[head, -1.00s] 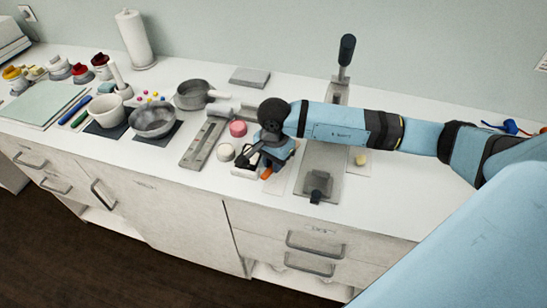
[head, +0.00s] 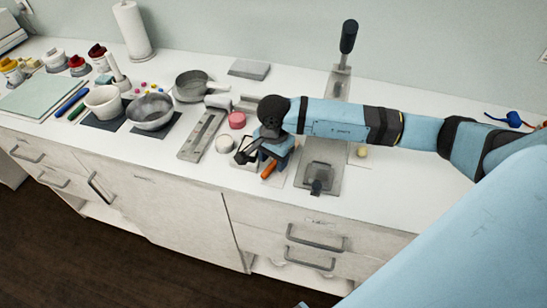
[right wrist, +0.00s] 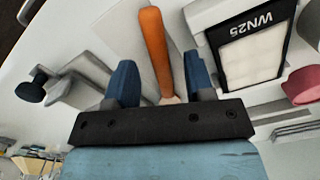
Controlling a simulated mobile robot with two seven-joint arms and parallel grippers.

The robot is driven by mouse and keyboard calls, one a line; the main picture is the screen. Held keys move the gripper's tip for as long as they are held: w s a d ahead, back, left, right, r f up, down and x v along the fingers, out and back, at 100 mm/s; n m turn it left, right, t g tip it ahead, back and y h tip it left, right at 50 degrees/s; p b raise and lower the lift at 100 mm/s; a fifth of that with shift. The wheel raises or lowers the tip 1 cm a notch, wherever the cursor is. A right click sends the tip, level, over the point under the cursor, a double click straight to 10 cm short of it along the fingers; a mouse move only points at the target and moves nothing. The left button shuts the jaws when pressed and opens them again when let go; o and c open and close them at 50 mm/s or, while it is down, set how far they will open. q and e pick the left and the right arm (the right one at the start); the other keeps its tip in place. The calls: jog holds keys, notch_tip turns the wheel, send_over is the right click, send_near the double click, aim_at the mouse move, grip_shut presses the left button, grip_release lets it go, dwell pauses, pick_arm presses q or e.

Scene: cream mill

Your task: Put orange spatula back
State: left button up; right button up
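The orange spatula (head: 268,170) shows its orange handle near the front of the white counter, beside the grey press base. In the right wrist view the handle (right wrist: 153,45) runs between the two blue fingers of my right gripper (right wrist: 159,70). Gaps show on both sides of the handle, so the gripper is open around it. The spatula's other end is hidden at the gripper. In the head view my right gripper (head: 264,152) is low over the counter and partly hides the spatula. My left gripper is not in view.
A black-framed white block marked WN25 (right wrist: 255,47) lies close beside the right fingers. A pink cylinder (head: 237,120) and a white round piece (head: 225,144) are nearby. The grey lever press (head: 320,177) stands to the right. Bowls and a pan crowd the left; the right counter is clearer.

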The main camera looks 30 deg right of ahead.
notch_tip(320, 180, up, 14)
jog(key=b, duration=0.1)
dwell(0.5)
